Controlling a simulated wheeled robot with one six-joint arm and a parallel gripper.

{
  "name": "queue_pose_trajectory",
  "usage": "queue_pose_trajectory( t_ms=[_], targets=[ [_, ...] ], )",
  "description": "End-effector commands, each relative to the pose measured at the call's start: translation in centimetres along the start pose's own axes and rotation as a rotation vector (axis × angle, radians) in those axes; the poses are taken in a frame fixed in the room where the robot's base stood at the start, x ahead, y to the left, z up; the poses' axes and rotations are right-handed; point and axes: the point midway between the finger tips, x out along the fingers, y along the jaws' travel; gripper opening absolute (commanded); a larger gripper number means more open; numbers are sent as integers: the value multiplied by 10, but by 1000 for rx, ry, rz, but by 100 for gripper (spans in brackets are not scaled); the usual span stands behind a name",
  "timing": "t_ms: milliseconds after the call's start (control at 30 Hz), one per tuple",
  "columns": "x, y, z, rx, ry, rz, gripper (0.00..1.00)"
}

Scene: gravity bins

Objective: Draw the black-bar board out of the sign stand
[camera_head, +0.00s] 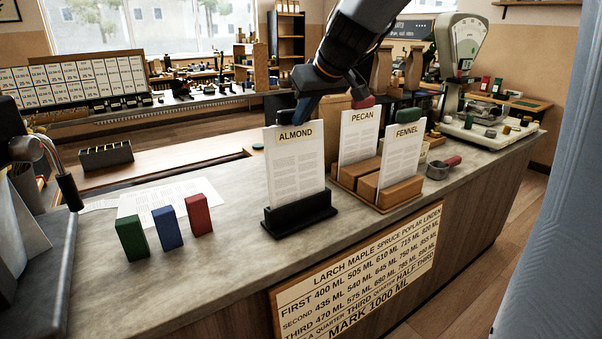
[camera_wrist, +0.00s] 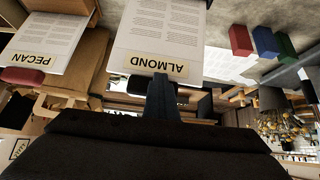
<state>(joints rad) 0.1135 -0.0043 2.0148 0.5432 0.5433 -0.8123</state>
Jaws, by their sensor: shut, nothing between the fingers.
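The ALMOND board (camera_head: 297,172) stands upright in a black sign stand (camera_head: 300,214) on the counter. In the wrist view the ALMOND board (camera_wrist: 160,35) appears upside down, with a dark bar (camera_wrist: 118,85) partly showing at its top edge. Nothing shows held.
The PECAN board (camera_head: 358,138), with a red bar, and the FENNEL board (camera_head: 400,155), with a green bar, stand in a wooden stand (camera_head: 392,194) to the right. Green, blue and red blocks (camera_head: 168,228) stand left. A scale (camera_head: 462,60) is at back right.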

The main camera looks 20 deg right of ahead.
Motion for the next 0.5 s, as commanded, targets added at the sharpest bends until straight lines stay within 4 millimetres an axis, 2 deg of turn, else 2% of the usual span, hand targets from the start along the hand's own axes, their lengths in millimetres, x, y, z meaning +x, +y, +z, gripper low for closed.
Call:
queue_pose_trajectory(
  t_ms=[500],
  targets=[
    [-7, 0, -7, -1, 1, 1, 0]
  ],
)
